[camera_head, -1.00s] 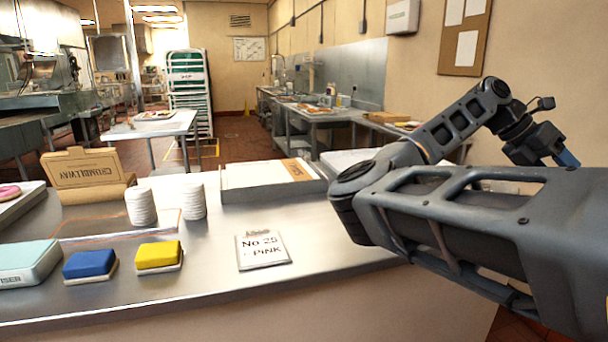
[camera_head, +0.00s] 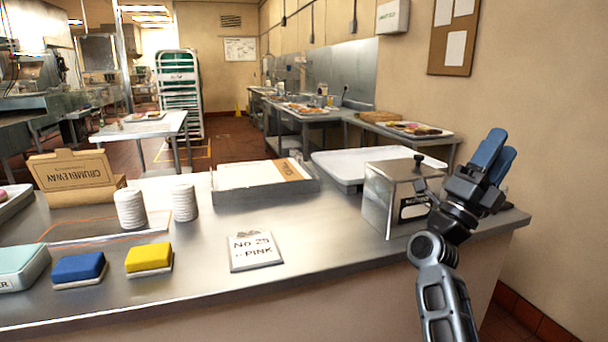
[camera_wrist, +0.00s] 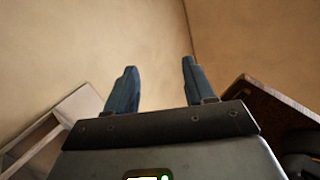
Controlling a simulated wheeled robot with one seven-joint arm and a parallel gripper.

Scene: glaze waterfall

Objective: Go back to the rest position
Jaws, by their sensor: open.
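My gripper (camera_head: 500,150) is raised at the right, over the right end of the counter, with its blue fingers pointing up toward the wall. In the wrist view its two blue fingers (camera_wrist: 158,88) stand apart with only bare wall between them. It is open and holds nothing. My arm comes up from the bottom right of the head view and stands in front of the counter's right end.

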